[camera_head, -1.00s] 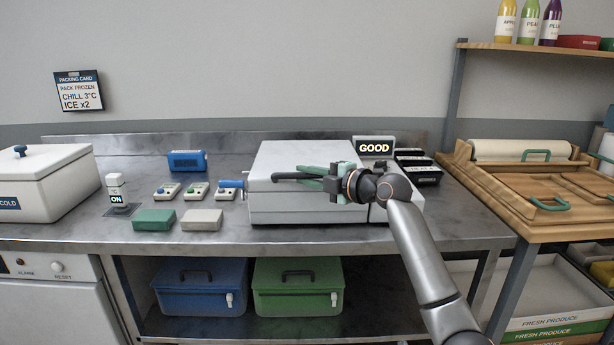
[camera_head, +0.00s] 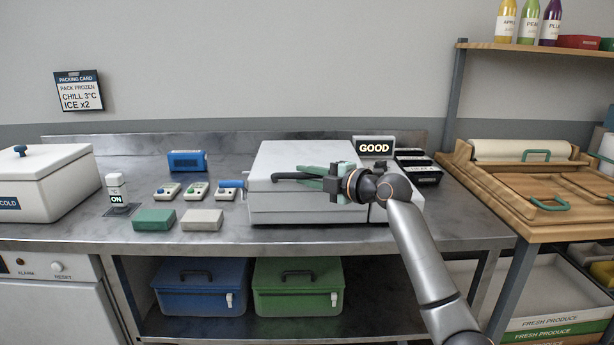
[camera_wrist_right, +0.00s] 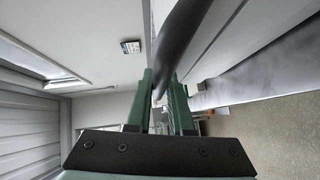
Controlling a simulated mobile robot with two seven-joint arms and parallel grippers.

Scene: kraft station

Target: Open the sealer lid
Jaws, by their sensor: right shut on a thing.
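The sealer (camera_head: 270,207) is a pale grey box on the steel counter, with its lid (camera_head: 300,155) down. A dark bar handle (camera_head: 285,176) runs along the front of the lid. My right gripper (camera_head: 312,179) comes in from the right in front of the sealer, its green fingers shut on the handle. In the right wrist view the dark handle (camera_wrist_right: 178,45) passes between the green fingers (camera_wrist_right: 160,90). The handle's right part is hidden behind the gripper in the head view. My left gripper is not in view.
A GOOD display (camera_head: 374,146) stands behind the sealer's right side. A blue-ended device (camera_head: 231,185) and small button boxes (camera_head: 196,190) sit to the left. A white cold box (camera_head: 50,185) is at far left. A wooden tray table (camera_head: 540,224) adjoins on the right.

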